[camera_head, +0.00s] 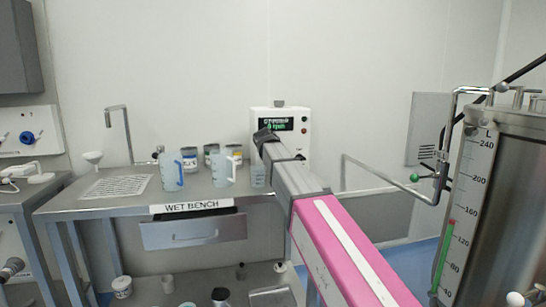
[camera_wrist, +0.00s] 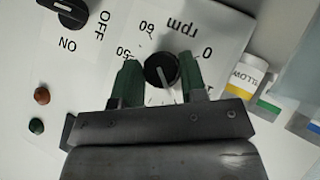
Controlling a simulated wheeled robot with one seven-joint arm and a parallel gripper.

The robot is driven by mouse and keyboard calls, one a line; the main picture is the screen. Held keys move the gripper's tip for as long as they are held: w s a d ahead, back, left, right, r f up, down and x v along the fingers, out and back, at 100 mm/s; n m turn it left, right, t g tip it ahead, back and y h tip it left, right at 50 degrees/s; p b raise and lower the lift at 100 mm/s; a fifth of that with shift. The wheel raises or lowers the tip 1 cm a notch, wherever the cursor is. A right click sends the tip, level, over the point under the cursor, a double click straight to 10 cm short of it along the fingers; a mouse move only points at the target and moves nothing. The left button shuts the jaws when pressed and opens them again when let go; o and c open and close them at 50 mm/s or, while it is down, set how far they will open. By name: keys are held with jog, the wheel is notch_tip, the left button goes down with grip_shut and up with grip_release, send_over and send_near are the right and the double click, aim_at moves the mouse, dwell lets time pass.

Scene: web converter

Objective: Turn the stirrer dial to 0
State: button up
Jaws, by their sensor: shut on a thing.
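The stirrer dial (camera_wrist: 162,72) is a round black knob with a white line, on a white panel marked "rpm" in the wrist view. Numbers including 60 and 0 stand around it, upside down here. My gripper (camera_wrist: 160,64) has its green fingers on both sides of the knob and is shut on it. The line shows on the knob's lower half in this view; I cannot tell the exact setting. In the head view the stirrer's white control box (camera_head: 299,140) has a black display (camera_head: 278,124) with small green text ending in "rpm". My arm hides the dial there.
A black OFF/ON switch (camera_wrist: 64,12) and red and green buttons (camera_wrist: 39,110) are on the same panel. A labelled jar (camera_wrist: 246,76) stands close to the panel. Blue-tinted jugs (camera_head: 172,171) and jars stand on the wet bench (camera_head: 75,203). A metal tank (camera_head: 490,200) stands at the right.

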jog(key=shift+w+a+r+n+t+h, duration=0.15)
jog(key=shift+n+t+h, duration=0.2)
jog(key=shift+h, duration=0.25)
jog(key=o, duration=0.9)
jog(key=shift+o, duration=0.2)
jog(key=shift+d, duration=0.2)
jog(key=v, duration=1.1)
